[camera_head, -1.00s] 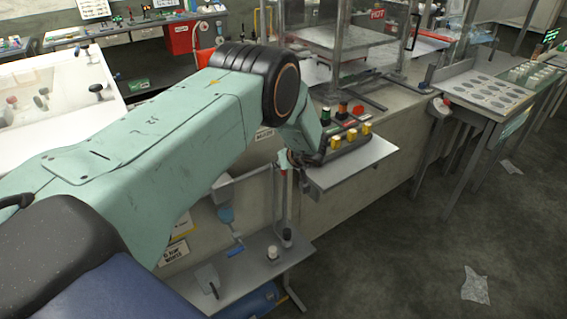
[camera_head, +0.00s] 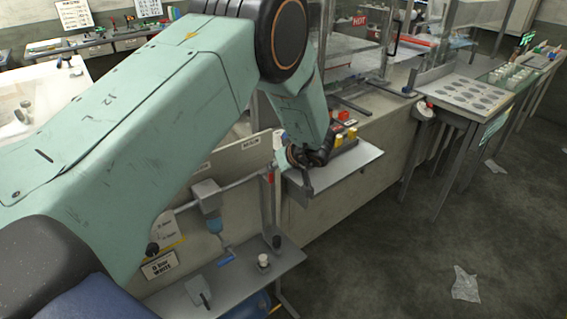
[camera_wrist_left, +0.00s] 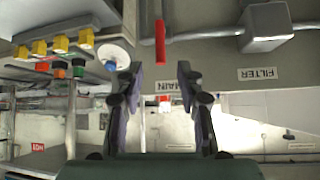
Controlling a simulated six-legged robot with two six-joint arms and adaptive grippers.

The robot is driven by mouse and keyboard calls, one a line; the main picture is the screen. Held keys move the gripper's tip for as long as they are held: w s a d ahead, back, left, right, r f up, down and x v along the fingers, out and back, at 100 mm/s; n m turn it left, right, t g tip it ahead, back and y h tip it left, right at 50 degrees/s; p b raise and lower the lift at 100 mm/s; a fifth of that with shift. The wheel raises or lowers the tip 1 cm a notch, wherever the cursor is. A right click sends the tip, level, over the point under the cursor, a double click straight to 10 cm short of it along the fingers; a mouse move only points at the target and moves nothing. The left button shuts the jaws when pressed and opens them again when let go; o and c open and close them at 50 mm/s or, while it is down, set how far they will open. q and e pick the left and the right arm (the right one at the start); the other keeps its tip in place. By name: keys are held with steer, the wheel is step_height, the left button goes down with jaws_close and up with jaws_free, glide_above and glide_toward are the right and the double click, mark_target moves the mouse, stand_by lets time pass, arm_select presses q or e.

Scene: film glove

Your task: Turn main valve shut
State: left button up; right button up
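The main valve's red lever (camera_head: 270,183) stands upright on the grey pipe in the head view, just left of my left gripper. In the left wrist view the red lever (camera_wrist_left: 160,43) shows beyond the fingertips, in line with the gap between them and apart from both fingers. A "MAIN" label (camera_wrist_left: 181,113) on the wall shows between the fingers. My left gripper (camera_wrist_left: 160,73) is open and empty. In the head view my left gripper (camera_head: 300,172) is partly hidden by its own wrist. My right gripper is in neither view.
A grey filter box (camera_wrist_left: 267,25) sits on the pipe. A shelf (camera_head: 340,168) with yellow and red knobs is close to my left gripper. A white round part (camera_wrist_left: 114,55) is near one finger. A lower shelf (camera_head: 235,285) holds small items. The floor at right is mostly clear.

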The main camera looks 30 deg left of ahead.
arm_select(q)
steer(key=shift+v, duration=1.15)
steer(key=s+d+f+m+h+b, duration=0.2)
steer(key=s+f+m+b, duration=0.2)
steer(key=s+f, duration=0.55)
steer(key=s+d+f+m+h+b, duration=0.2)
steer(key=s+f+m+b, duration=0.15)
steer(key=s+f, duration=0.6)
steer(key=s+d+f+m+g+h+b, duration=0.1)
steer(key=s+d+f+g+h+b, duration=0.1)
steer(key=s+f+b, duration=0.4)
steer(key=s+d+f+m+g+h+b, duration=0.1)
steer(key=s+f+b, duration=0.5)
steer(key=s+f, duration=0.6)
steer(key=s+d+m+g, duration=0.1)
steer(key=s+d+g, duration=0.1)
steer(key=s, duration=0.3)
steer(key=shift+s+d+h, duration=0.4)
steer(key=shift+d, duration=0.2)
